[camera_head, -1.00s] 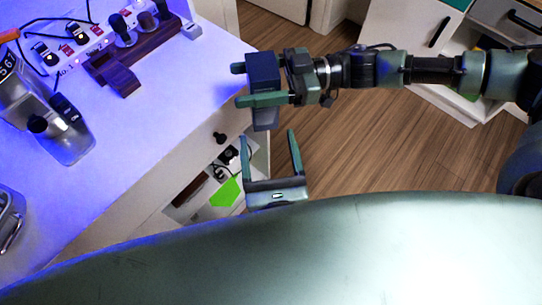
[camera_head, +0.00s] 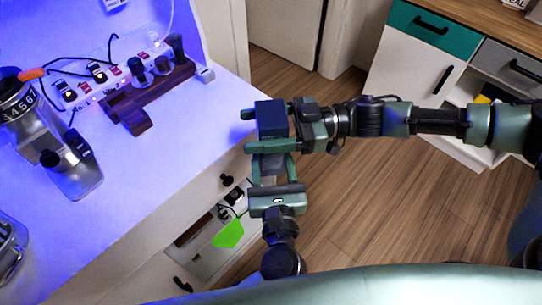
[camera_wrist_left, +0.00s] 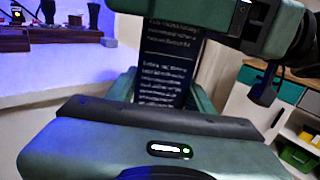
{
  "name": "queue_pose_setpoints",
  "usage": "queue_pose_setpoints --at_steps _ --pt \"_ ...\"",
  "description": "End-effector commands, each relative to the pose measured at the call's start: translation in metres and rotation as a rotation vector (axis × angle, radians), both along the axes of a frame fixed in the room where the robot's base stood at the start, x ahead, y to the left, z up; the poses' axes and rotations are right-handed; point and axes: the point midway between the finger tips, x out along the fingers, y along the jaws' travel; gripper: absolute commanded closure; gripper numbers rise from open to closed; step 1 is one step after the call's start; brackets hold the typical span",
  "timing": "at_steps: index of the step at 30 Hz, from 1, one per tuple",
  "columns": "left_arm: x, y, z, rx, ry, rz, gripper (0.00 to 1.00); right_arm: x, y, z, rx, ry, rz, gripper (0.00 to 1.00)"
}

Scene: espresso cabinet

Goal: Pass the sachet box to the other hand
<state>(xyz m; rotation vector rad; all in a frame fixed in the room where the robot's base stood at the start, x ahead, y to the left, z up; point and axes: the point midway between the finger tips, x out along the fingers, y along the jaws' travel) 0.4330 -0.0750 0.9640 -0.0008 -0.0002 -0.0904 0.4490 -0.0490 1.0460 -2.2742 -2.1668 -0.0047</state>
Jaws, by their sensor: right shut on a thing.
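The sachet box (camera_head: 271,119) is a dark blue upright box above the floor, beside the counter. My right gripper (camera_head: 262,130), coming in from the right, is shut on its upper part. My left gripper (camera_head: 271,172) is below it, with its fingers open on either side of the box's lower part. In the left wrist view the box (camera_wrist_left: 168,62) shows white lettering and stands between the left fingers (camera_wrist_left: 165,98). The right gripper crosses above it there (camera_wrist_left: 245,25). Whether the left fingers touch the box is hard to tell.
The white counter (camera_head: 150,190) is at left, with a coffee grinder (camera_head: 70,165), a dark wooden stand (camera_head: 145,100) and a power strip (camera_head: 90,95). An open drawer (camera_head: 205,245) juts out below. A cabinet with a teal drawer (camera_head: 425,28) stands at back right. Open wooden floor lies between.

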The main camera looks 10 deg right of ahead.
Motion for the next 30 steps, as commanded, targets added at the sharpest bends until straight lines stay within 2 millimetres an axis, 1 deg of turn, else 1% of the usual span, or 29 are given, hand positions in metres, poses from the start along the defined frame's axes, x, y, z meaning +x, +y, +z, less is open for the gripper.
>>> queue_pose_setpoints --at_steps 1,2,3,4,5,6,15,19,23,30 --pt "0.001 0.002 0.000 0.001 0.001 0.005 0.74 0.001 -0.001 0.000 -0.001 -0.001 -0.003 0.80" --pt "0.001 0.002 0.000 0.001 0.001 0.006 0.83 0.001 -0.001 0.000 -0.001 -0.001 -0.003 0.80" --pt "0.001 0.002 -0.001 0.001 0.001 0.006 0.94 0.001 -0.001 0.000 -0.001 -0.001 -0.003 0.80" --pt "0.001 0.002 0.000 0.001 0.000 0.007 0.95 0.001 -0.001 0.000 -0.002 -0.001 -0.003 0.29" --pt "0.001 0.002 0.000 0.001 0.000 0.007 0.96 0.001 -0.001 0.000 -0.002 -0.001 -0.004 0.21" --pt "0.001 0.002 0.000 0.001 0.000 0.007 0.96 0.001 -0.001 0.000 -0.002 -0.001 -0.004 0.10" --pt "0.001 0.002 0.000 0.001 0.000 0.005 0.96 0.001 -0.001 0.000 -0.002 -0.001 -0.003 0.09" --pt "0.001 0.002 0.000 0.000 0.000 0.005 0.96 0.001 -0.009 -0.001 -0.002 -0.001 -0.006 0.09" --pt "0.001 0.002 0.000 0.000 -0.001 0.005 0.96 0.000 -0.029 -0.001 -0.003 -0.001 -0.008 0.09" --pt "0.001 0.002 0.000 0.000 -0.001 0.005 0.96 -0.002 -0.081 -0.002 -0.004 0.000 -0.008 0.09"
